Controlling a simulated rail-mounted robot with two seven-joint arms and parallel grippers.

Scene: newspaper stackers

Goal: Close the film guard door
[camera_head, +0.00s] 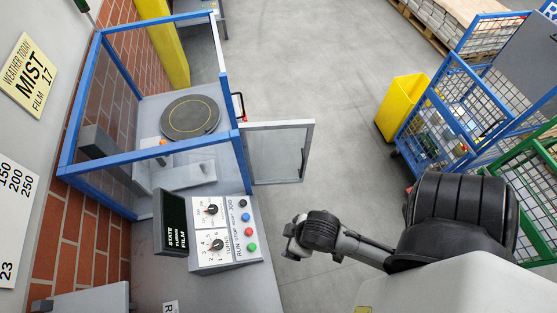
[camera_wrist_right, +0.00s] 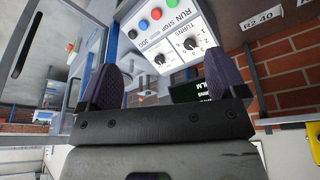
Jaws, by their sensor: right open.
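The film guard door (camera_head: 277,153) is a clear panel in a grey frame. It stands open, swung out to the right from the front corner of the blue-framed guard (camera_head: 120,156). A dark handle (camera_head: 303,161) shows near its right edge. Inside the guard is a round dark turntable (camera_head: 190,117). My right gripper (camera_head: 291,241) is below the door and right of the control panel, touching neither. In the right wrist view its two fingers (camera_wrist_right: 163,80) are spread with nothing held between them. My left gripper is not in view.
A control panel (camera_head: 225,230) with knobs and coloured buttons fronts the machine, beside a dark screen (camera_head: 171,222). Blue wire cages (camera_head: 440,120) and a yellow bin (camera_head: 402,105) stand at right. The grey floor (camera_head: 330,75) between is clear.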

